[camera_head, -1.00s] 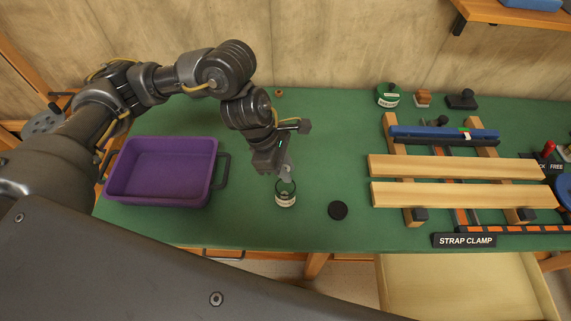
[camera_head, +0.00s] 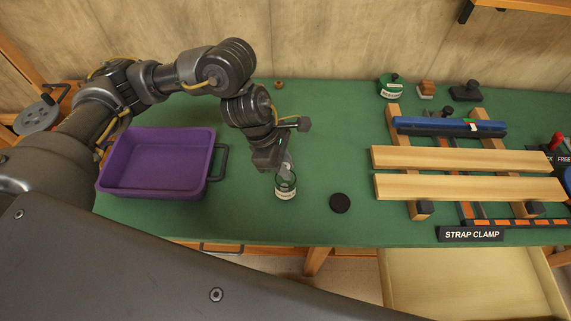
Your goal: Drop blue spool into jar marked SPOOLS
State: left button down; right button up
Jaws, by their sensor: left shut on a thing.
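A small clear jar (camera_head: 286,189) with a pale label stands on the green bench top; the label's writing is too small to read. My left gripper (camera_head: 287,166) points down right at the jar's mouth, its fingertips at or just inside the rim. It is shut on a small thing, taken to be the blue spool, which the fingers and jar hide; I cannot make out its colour. A round black lid (camera_head: 340,203) lies flat on the bench, right of the jar. My right gripper is not in view.
A purple tray (camera_head: 206,178) with a dark handle stands left of the jar. A strap clamp rack with pale boards (camera_head: 460,159) fills the right side. A green-lidded jar (camera_head: 391,88) and stamps (camera_head: 426,90) stand at the back. The bench around the lid is clear.

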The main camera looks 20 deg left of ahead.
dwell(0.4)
pick_arm(q)
jog(key=c, duration=1.2)
grip_release()
jog(key=shift+r+p, duration=2)
jog(key=shift+r, duration=1.5)
